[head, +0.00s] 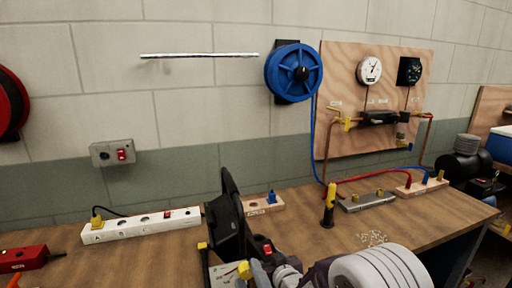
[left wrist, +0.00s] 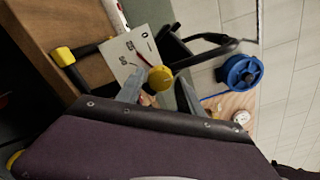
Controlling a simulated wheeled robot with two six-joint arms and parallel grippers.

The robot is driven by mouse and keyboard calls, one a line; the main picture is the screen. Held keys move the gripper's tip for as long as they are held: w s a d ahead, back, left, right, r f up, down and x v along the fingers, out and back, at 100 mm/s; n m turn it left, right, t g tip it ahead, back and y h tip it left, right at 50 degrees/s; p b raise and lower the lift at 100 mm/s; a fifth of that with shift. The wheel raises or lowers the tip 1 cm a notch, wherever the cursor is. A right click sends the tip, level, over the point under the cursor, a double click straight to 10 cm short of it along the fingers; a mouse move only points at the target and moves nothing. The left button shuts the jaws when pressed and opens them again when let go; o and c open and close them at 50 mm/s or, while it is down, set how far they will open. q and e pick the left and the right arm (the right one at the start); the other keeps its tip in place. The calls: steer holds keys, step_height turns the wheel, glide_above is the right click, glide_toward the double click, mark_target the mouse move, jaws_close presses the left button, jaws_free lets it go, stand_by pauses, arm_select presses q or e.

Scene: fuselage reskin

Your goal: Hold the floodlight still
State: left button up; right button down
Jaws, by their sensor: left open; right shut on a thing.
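The floodlight (head: 230,218) is a black, tilted housing above the bench in the head view. A pale plate with printed numbers (left wrist: 130,58) and a yellow knob (left wrist: 160,78) show beside its black frame (left wrist: 212,45) in the left wrist view. My left gripper (left wrist: 160,92) is open, with its grey fingers on either side of the yellow knob; contact is not clear. In the head view my left gripper (head: 260,272) is at the bottom, beside the knob (head: 244,270). I cannot make out my right gripper in either view.
A white socket strip (head: 150,225) lies left of the floodlight on the wooden bench (head: 340,238). A yellow-and-black tool (head: 329,205) stands to the right, near a grey bar (head: 367,201). A blue reel (head: 294,72) and a plywood gauge board (head: 345,100) hang on the wall.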

arm_select(q)
steer(key=v, duration=0.5)
steer(key=shift+s+d, duration=0.15)
steer(key=shift+s, duration=0.15)
arm_select(e)
steer(key=c, duration=0.5)
jaws_free()
steer(key=v, duration=0.7)
steer(key=shift+s+r, duration=0.15)
steer(key=shift+s, duration=0.05)
steer(key=shift+d, duration=0.1)
